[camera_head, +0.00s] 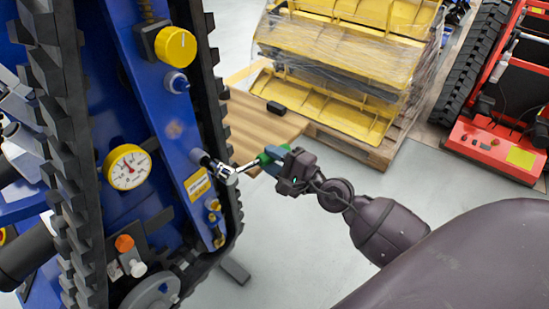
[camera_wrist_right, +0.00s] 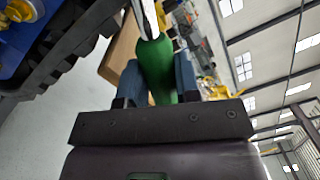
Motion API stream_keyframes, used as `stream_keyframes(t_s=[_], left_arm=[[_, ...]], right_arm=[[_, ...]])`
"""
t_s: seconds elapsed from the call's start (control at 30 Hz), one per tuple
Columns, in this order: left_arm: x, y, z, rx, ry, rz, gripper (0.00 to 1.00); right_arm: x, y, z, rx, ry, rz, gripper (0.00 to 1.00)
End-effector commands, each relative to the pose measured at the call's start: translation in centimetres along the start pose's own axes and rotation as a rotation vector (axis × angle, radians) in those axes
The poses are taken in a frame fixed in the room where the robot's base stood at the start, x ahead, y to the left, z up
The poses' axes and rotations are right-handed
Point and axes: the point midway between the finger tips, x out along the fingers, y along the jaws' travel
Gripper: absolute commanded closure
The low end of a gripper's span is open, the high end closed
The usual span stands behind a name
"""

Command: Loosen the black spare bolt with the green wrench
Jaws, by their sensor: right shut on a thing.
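The green wrench has a green handle (camera_head: 268,156) and a bright metal shaft and head (camera_head: 228,174). My right gripper (camera_head: 276,161) is shut on the handle, with the head pointing left toward the blue panel. In the right wrist view, the green handle (camera_wrist_right: 156,68) lies between the blue fingers, and the metal shaft leaves the top of the picture. A dark bolt (camera_head: 200,158) stands out from the blue panel right beside the wrench head. I cannot tell whether the head is seated on it, nor be sure of its colour. My left gripper is not in view.
The blue panel (camera_head: 150,95) carries a yellow knob (camera_head: 176,46), a yellow gauge (camera_head: 127,167) and small brass fittings, between black tracks (camera_head: 213,95). Behind are a wooden top (camera_head: 250,125) with a black box (camera_head: 276,108), wrapped yellow parts on a pallet, and a red machine (camera_head: 495,145).

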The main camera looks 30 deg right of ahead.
Motion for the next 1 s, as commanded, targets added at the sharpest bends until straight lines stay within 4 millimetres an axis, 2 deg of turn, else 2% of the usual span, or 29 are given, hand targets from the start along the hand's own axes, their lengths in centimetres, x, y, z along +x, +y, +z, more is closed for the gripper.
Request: stream_keyframes(t_s=[1.0], left_arm=[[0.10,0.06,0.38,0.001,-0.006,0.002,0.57]], right_arm=[[0.16,-0.04,0.60,-0.002,-0.004,-0.027,1.00]])
